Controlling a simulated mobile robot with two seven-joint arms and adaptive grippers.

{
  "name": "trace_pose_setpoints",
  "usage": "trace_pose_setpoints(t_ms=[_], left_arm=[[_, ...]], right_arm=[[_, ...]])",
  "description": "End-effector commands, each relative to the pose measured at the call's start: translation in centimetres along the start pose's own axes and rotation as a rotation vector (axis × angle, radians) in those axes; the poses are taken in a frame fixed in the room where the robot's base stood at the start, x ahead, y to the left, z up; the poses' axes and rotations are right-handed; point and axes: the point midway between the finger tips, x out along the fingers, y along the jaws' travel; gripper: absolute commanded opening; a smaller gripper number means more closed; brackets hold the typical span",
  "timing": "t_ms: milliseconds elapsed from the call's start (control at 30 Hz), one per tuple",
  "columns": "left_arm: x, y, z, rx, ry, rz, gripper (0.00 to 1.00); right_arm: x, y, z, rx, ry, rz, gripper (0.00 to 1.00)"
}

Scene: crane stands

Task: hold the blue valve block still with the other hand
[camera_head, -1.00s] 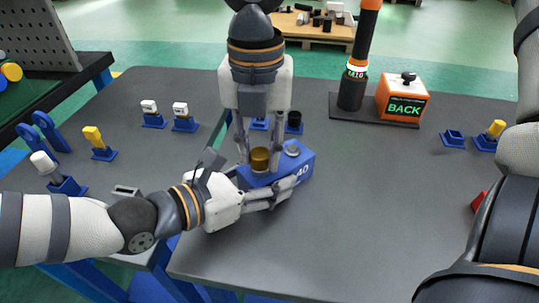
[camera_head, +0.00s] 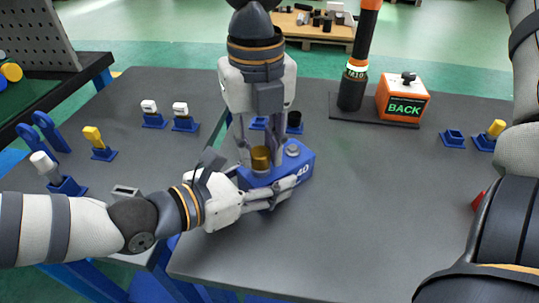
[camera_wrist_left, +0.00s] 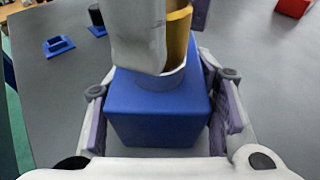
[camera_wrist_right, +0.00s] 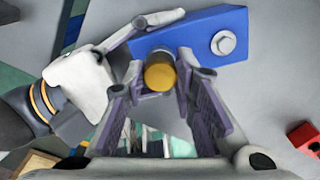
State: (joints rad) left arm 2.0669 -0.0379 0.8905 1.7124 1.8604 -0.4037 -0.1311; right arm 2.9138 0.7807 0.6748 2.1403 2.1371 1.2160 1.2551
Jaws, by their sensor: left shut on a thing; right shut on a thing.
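The blue valve block (camera_head: 304,167) lies on the grey table with a round grey bolt head and a brass cylinder (camera_head: 260,158) on top. My left gripper (camera_head: 262,198) is shut on the block from the near left side. In the left wrist view the block (camera_wrist_left: 157,118) sits between both fingers. My right gripper (camera_head: 258,150) comes down from above, shut on the brass cylinder. The right wrist view shows the cylinder (camera_wrist_right: 160,72) between its fingertips and the block (camera_wrist_right: 202,38) behind. In the left wrist view a right finger hides part of the cylinder.
An orange box marked BACK (camera_head: 402,98) and a dark post (camera_head: 354,85) stand at the back right. Several small blue holders stand at the left, one with a yellow piece (camera_head: 94,137).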

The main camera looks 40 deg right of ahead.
Motion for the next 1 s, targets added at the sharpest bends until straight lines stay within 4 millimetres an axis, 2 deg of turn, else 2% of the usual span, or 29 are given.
trace_pose_setpoints(t_ms=[100,300,600,800,1000], left_arm=[[-0.02,0.02,0.09,0.001,-0.001,0.001,0.25],[-0.02,0.02,0.07,0.001,-0.001,0.001,0.25],[-0.02,0.01,0.05,0.001,0.0,0.0,0.25],[-0.02,0.01,0.03,0.001,0.0,0.0,0.25],[-0.02,0.01,0.02,0.001,0.001,0.0,0.25]], right_arm=[[-0.11,0.04,0.02,-0.041,-0.002,0.002,0.0],[-0.13,0.04,0.01,-0.406,-0.001,0.002,0.0],[-0.16,0.03,0.02,-0.468,-0.002,0.001,0.0],[-0.19,0.05,0.0,-0.833,-0.001,0.001,0.0],[-0.21,0.02,0.02,-0.901,-0.002,0.0,0.0]])
